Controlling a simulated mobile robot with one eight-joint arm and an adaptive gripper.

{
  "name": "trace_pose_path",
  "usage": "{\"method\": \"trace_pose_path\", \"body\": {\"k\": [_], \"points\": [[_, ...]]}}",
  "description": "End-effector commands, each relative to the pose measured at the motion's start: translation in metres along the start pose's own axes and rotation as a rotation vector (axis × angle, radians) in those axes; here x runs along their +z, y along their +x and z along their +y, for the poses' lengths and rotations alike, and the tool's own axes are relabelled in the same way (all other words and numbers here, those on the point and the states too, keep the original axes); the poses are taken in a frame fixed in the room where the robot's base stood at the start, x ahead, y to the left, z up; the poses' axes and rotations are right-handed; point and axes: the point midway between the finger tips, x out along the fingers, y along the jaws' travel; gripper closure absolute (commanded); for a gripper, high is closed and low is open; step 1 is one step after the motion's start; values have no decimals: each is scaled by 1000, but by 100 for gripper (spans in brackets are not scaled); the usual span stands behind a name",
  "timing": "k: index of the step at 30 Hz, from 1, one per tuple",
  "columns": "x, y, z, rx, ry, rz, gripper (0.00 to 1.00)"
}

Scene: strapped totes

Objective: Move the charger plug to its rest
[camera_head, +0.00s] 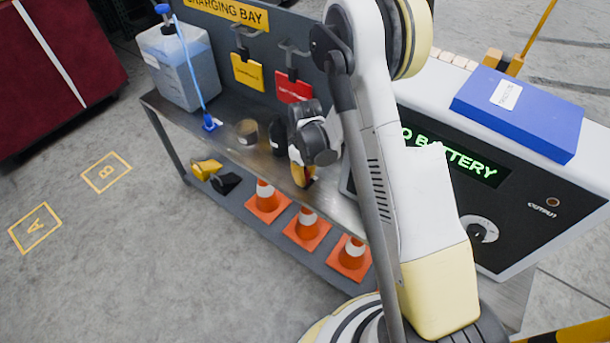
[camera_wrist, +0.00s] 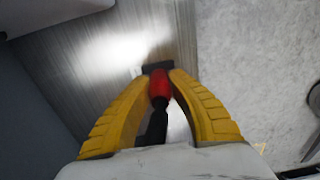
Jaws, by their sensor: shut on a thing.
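My gripper (camera_head: 303,174) is over the front edge of the steel bench, its fingers pointing down. In the wrist view its yellow fingers (camera_wrist: 158,88) are closed on the charger plug (camera_wrist: 159,84), a red body with a black end at the far side and a black tail towards my wrist. The head view hides most of the plug behind my arm and fingers. I cannot tell whether the plug touches the bench. I cannot make out its rest for certain. A yellow tag (camera_head: 248,72) and a red tag (camera_head: 293,86) hang at hooks on the back panel.
The steel bench (camera_head: 165,103) carries a clear liquid tank (camera_head: 183,72) and a brown round piece (camera_head: 246,131). A battery charger box (camera_head: 470,215) stands right, with a blue case (camera_head: 520,110) on top. Several orange cones (camera_head: 308,226) stand on the lower shelf.

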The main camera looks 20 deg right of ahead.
Motion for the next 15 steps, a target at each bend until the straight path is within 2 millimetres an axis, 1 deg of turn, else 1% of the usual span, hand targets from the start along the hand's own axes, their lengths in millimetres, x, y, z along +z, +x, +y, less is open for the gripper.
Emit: {"method": "trace_pose_path", "body": {"k": [4, 5, 6, 7, 15], "points": [[0, 3, 0, 0, 0, 0, 100], [0, 3, 0, 0, 0, 0, 76], [0, 3, 0, 0, 0, 0, 64], [0, 3, 0, 0, 0, 0, 57], [0, 3, 0, 0, 0, 0, 57]]}}
